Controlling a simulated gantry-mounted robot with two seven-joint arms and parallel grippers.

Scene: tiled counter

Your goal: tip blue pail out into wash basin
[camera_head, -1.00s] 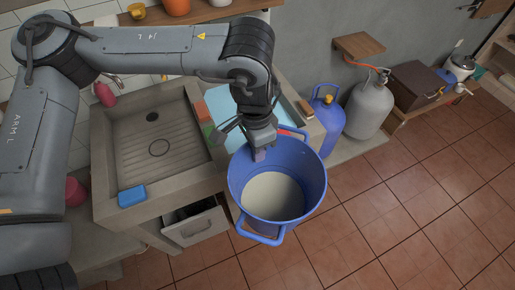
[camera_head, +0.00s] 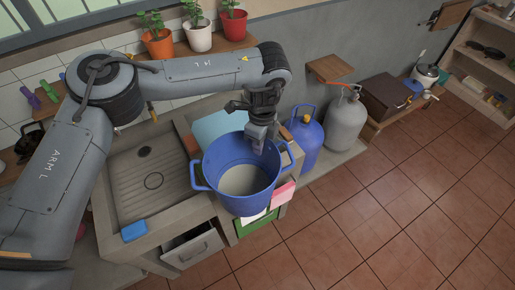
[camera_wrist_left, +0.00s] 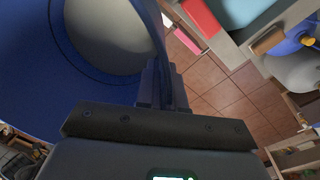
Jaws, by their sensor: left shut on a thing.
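The blue pail (camera_head: 232,194) is held up at the front of the counter, nearly upright, with its mouth facing up and pale grey-white contents (camera_head: 243,181) inside. My left gripper (camera_head: 262,136) is shut on its far right rim. The left wrist view shows the pail's blue wall (camera_wrist_left: 85,75) and pale contents (camera_wrist_left: 112,35) close by. My right gripper is not in view.
A ribbed drainboard (camera_head: 148,205) lies left of the basin, with a blue sponge (camera_head: 134,230) at its front edge. A blue gas bottle (camera_head: 305,138) and a grey one (camera_head: 345,123) stand to the right. Potted plants (camera_head: 198,37) line the shelf behind. A pink cloth (camera_head: 283,194) hangs in front.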

